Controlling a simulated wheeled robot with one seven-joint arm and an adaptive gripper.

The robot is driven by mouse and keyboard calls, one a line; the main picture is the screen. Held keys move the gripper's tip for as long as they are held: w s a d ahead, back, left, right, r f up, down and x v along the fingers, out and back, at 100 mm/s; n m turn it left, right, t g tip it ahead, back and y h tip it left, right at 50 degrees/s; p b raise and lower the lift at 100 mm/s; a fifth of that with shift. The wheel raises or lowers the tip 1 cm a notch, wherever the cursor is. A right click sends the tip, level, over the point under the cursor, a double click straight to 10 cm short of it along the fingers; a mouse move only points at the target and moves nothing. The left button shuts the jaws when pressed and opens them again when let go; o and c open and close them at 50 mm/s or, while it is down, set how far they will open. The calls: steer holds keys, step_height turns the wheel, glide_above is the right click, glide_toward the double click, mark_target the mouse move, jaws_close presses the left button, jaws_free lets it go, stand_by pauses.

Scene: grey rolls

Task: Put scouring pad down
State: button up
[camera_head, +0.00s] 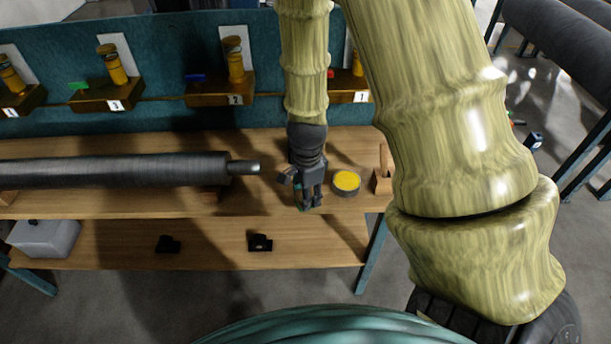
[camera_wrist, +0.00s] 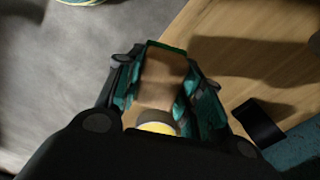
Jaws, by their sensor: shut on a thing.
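My gripper (camera_head: 309,203) hangs fingers-down over the front right part of the wooden bench, just left of a round tin with yellow contents (camera_head: 346,182). In the wrist view its teal fingers (camera_wrist: 168,85) are closed on a tan block-like piece with a dark green edge (camera_wrist: 163,76), which I take to be the scouring pad. In the head view the pad is mostly hidden by the fingers. I cannot tell whether the pad touches the bench.
A long grey roll (camera_head: 115,169) lies across the bench to the left, its metal shaft end (camera_head: 244,167) near my gripper. A wooden block (camera_head: 383,180) stands right of the tin. The lower shelf (camera_head: 210,246) holds small black parts (camera_head: 260,242) and a whitish box (camera_head: 44,238).

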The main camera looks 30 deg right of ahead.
steer(key=w+d, duration=0.1)
steer(key=w, duration=0.1)
steer(key=w+d+p, duration=0.1)
steer(key=w+d, duration=0.1)
steer(key=w, duration=0.1)
steer(key=w+d+p, duration=0.1)
steer(key=w+d, duration=0.1)
steer(key=shift+w+f, duration=0.35)
steer(key=shift+f, duration=0.05)
steer(key=shift+f+p, duration=0.85)
steer(key=shift+f, duration=0.95)
steer(key=shift+a, duration=0.1)
steer(key=o, duration=0.9)
steer(key=shift+f, duration=0.1)
steer(key=shift+r+b, duration=1.4)
steer(key=shift+r, duration=4.75)
